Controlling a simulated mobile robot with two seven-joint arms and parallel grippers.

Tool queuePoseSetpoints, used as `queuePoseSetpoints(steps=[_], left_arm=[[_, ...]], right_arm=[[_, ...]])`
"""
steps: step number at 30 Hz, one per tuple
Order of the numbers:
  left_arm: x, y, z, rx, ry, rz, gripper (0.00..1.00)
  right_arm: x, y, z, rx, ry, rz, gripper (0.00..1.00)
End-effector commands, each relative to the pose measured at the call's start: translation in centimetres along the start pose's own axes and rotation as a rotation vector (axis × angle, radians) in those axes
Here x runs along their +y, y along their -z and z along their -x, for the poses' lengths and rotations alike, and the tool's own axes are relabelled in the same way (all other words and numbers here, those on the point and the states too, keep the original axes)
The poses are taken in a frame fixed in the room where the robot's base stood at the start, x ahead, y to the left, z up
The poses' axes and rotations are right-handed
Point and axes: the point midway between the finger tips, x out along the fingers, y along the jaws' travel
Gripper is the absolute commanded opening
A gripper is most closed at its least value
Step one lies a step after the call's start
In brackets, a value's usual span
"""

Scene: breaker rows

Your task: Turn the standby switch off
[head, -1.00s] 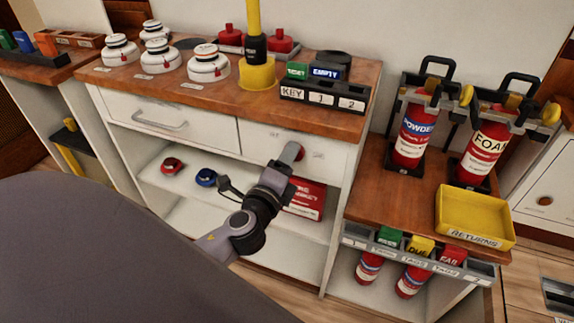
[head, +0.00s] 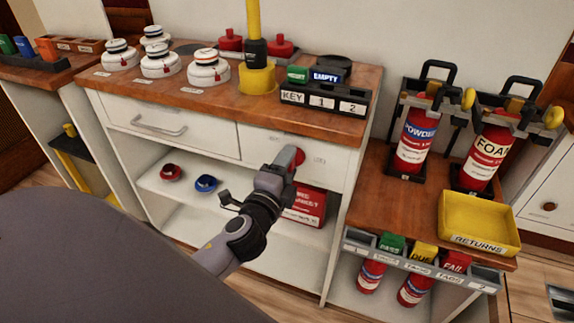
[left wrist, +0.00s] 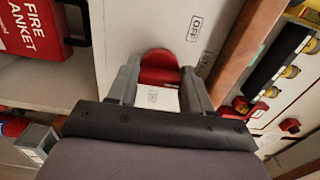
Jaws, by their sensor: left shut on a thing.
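The standby switch is a red knob (head: 298,155) on the white drawer front under the wooden counter. It also shows as a rounded red part (left wrist: 159,62) in the left wrist view. An OFF label (left wrist: 194,27) is printed on the white panel near it; another small label between the fingers is too blurred to read. My left gripper (head: 288,160) is at the knob. In the left wrist view its two fingers (left wrist: 160,72) stand on either side of the red knob, shut on it. Part of the knob is hidden by the gripper. My right gripper is not in view.
A red fire blanket box (head: 304,207) lies on the shelf below the gripper. White detectors (head: 208,68) and a key rack (head: 325,100) stand on the counter above. Extinguishers (head: 415,142) and a yellow returns tray (head: 478,222) are to the right.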

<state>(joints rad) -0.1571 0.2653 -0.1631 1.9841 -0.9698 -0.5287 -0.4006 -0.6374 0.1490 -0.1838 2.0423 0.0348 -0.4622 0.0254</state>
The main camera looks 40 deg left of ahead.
Motion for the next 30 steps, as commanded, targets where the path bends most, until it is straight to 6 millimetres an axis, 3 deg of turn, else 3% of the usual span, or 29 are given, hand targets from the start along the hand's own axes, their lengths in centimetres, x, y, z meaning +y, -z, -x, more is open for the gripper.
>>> queuePoseSetpoints(steps=[2,3,5,6,17,30], left_arm=[[-0.4,-0.4,-0.2,-0.01,0.007,0.003,0.19],[-0.4,-0.4,-0.2,-0.01,0.007,0.003,0.53],[-0.4,-0.4,-0.2,-0.01,0.007,0.002,0.72],[-0.3,-0.3,-0.2,-0.009,0.006,0.002,0.74],[0.0,-0.1,0.4,-0.003,0.001,0.001,0.74],[0.0,-0.2,5.8,-0.006,0.001,0.002,0.74]], right_arm=[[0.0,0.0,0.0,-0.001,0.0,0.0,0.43],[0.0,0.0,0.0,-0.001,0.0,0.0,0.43],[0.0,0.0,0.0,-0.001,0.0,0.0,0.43],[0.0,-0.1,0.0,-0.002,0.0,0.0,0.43],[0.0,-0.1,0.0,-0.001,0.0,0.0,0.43],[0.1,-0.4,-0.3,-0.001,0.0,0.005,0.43]])
